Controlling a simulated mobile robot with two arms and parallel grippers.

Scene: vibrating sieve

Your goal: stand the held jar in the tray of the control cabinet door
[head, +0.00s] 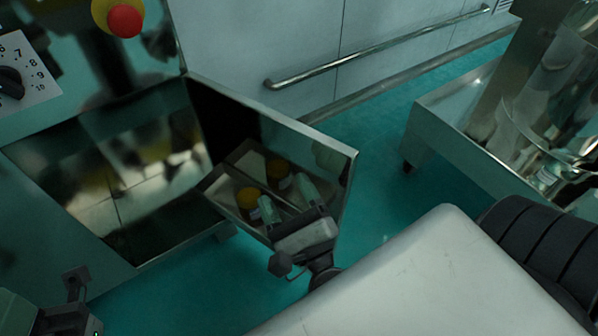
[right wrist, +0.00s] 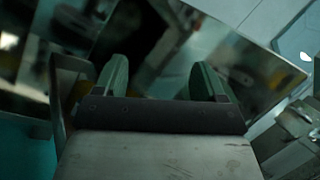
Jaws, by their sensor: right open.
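The control cabinet door (head: 335,185) hangs open, with a shiny inner face and a tray (head: 222,187) on it. A jar with an orange-yellow lid (head: 248,197) stands upright in the tray. A second jar shape behind it looks like its reflection in the door. My right gripper (head: 287,198) is open at the tray, its green fingers apart and just right of the jar. In the right wrist view its fingers (right wrist: 160,82) are spread with no jar clearly visible between them. Part of my left gripper shows at the lower left; its fingertips are not visible.
The cabinet (head: 100,190) stands left of the door, with a red emergency button (head: 125,20) and a dial (head: 12,82). A wall rail (head: 380,60) runs behind. A metal machine base (head: 450,120) stands at the right. Teal floor (head: 375,140) is clear between.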

